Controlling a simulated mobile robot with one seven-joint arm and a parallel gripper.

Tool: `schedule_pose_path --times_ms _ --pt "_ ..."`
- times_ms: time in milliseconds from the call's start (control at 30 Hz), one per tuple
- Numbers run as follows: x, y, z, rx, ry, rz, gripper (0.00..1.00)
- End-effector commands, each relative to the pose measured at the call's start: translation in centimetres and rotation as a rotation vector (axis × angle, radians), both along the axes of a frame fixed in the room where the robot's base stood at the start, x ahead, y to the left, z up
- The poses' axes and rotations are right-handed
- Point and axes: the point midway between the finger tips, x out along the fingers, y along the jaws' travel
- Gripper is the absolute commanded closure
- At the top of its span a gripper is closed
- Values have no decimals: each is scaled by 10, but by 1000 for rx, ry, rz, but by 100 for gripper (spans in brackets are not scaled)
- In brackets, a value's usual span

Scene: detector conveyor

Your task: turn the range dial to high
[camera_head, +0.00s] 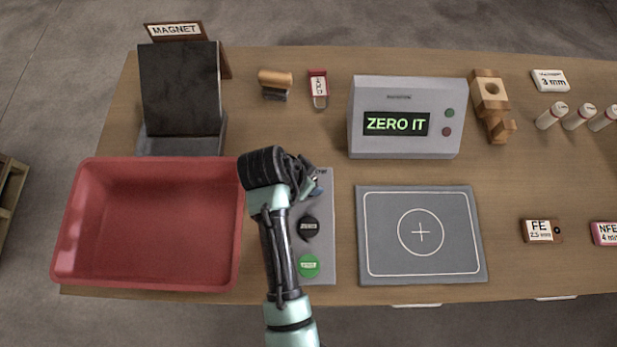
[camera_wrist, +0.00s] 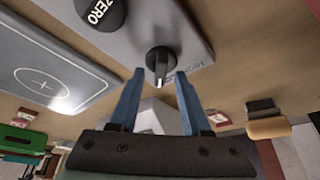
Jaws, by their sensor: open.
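The range dial (camera_wrist: 161,60) is a black knob with a pale pointer line, seen in the wrist view on the grey control panel (camera_wrist: 205,40). In the head view the panel (camera_head: 322,262) lies right of the red bin, and my gripper and wrist hide the dial. My gripper (camera_wrist: 160,75) is open, with its two blue fingers on either side of the dial in the picture. Whether they touch it I cannot tell. In the head view the gripper (camera_head: 317,186) is over the panel's far end.
The panel also carries a black ZERO knob (camera_head: 308,228) and a green button (camera_head: 308,266). A red bin (camera_head: 75,225) stands left, a grey plate (camera_head: 470,262) right. A meter (camera_head: 405,90) behind reads "ZERO IT". A magnet stand (camera_head: 178,95) is at the back left.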

Motion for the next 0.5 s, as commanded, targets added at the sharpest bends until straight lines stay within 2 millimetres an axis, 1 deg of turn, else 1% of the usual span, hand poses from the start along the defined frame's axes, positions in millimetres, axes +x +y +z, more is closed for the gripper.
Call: schedule_pose_path --times_ms 33,167,200,300,500 --pt "0 0 0 0 0 0 54" --pt "0 0 0 0 0 0 78" --pt "0 0 0 0 0 0 85" --pt "0 0 1 0 0 0 100" --pt "0 0 1 0 0 0 100"
